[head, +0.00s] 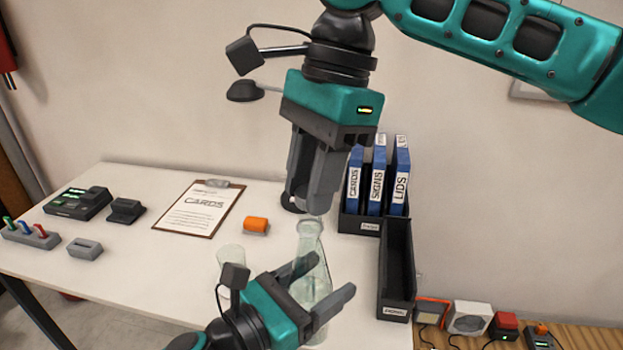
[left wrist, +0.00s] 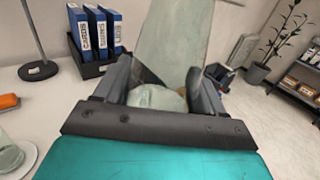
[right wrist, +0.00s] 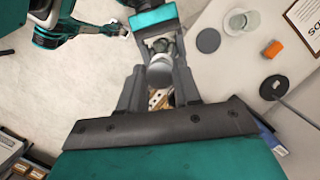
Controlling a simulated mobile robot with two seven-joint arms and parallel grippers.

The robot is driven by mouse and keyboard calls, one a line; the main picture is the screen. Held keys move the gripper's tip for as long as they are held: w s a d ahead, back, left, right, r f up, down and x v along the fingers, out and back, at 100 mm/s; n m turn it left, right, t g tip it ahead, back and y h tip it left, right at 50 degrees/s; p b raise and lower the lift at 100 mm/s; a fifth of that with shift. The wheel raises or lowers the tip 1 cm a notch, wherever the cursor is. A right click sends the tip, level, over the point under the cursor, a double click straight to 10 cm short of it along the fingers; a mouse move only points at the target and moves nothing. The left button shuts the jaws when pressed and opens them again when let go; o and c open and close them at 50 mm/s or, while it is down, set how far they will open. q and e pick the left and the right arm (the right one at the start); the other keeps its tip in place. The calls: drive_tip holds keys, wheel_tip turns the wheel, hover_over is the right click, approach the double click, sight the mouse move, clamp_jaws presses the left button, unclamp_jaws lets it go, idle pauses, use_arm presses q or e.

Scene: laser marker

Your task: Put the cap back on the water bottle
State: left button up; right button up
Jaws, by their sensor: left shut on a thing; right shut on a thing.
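The clear, pale green water bottle (head: 312,240) stands upright near the front right of the table. My left gripper (head: 333,274) is shut on its body; the bottle fills the space between the fingers in the left wrist view (left wrist: 170,45). My right gripper (head: 309,207) points down just above the bottle's mouth, shut on a small, pale grey cap. The cap shows between the fingertips in the right wrist view (right wrist: 160,66) and is mostly hidden by the fingers in the head view. I cannot tell whether the cap touches the mouth.
A glass (head: 231,258) stands left of the bottle. An empty black tray (head: 397,270) and a rack of blue binders (head: 399,176) stand close on the right. A lamp stands behind my right gripper.

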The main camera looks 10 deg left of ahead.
drive_tip(key=shift+f, duration=0.85)
drive_tip(key=shift+f, duration=0.55)
drive_tip(key=m, duration=0.3)
drive_tip(key=m+t, duration=0.1)
drive_tip(key=m, duration=0.2)
drive_tip(key=shift+s+a+r+t+y, duration=0.1)
drive_tip(key=shift+s+t+y, duration=0.05)
drive_tip(key=shift+t+y, duration=0.2)
drive_tip(key=shift+s+a+m, duration=0.25)
drive_tip(key=shift+s+m, duration=0.1)
drive_tip(key=shift+m, duration=0.35)
drive_tip(key=m, duration=0.3)
drive_tip(key=shift+s+d+f+m+t, duration=0.1)
drive_tip(key=shift+s+f+m+t, duration=0.2)
drive_tip(key=shift+f+t, duration=0.1)
drive_tip(key=shift+w+d+r+m+t, duration=0.1)
drive_tip(key=shift+w+d+m+t, duration=0.1)
drive_tip(key=shift+w+m, duration=0.25)
drive_tip(key=shift+w+d+r+m+t, duration=0.1)
drive_tip(key=shift+w+d+m, duration=0.15)
drive_tip(key=shift+m, duration=0.3)
drive_tip(key=shift+w, duration=0.1)
